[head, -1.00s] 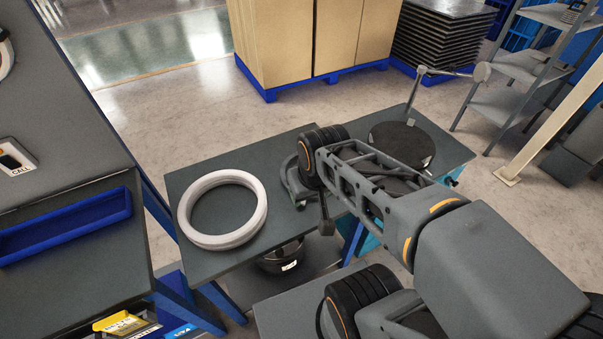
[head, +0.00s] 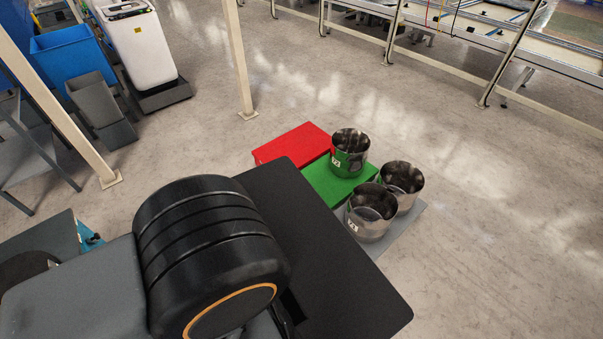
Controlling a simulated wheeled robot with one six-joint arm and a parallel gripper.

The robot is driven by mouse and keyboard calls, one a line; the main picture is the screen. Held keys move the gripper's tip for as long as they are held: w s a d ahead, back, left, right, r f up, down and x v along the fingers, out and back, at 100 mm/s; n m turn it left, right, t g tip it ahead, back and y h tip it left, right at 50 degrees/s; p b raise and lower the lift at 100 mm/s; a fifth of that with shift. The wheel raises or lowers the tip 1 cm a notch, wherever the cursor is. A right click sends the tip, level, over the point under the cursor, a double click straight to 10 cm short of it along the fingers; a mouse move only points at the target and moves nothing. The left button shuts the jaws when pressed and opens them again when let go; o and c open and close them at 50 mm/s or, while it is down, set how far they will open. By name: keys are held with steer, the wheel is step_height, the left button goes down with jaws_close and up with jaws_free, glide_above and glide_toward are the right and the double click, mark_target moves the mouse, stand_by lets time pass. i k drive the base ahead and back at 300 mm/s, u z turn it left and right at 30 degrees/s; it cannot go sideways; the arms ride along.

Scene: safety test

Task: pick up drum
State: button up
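Three shiny open-topped steel drums stand upright on the right. One drum (head: 350,150) is on a green platform (head: 328,185). A second drum (head: 370,215) and a third drum (head: 403,180) stand close together on a grey platform (head: 415,212). White labels show on the drum on green and on the nearer grey-platform drum. My gripper is out of view. Only a thick part of my arm shows at the lower left, apart from the drums in the picture.
An empty red platform (head: 285,143) adjoins the green one. Cream posts (head: 238,60) stand at the back, with a white bin (head: 140,45) and blue bin (head: 75,55) at upper left. A conveyor line runs along the top right. The floor on the right is clear.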

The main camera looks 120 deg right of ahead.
mark_target(402, 179)
steer(key=u, duration=5.55)
steer(key=i, duration=3.7)
steer(key=u, duration=1.1)
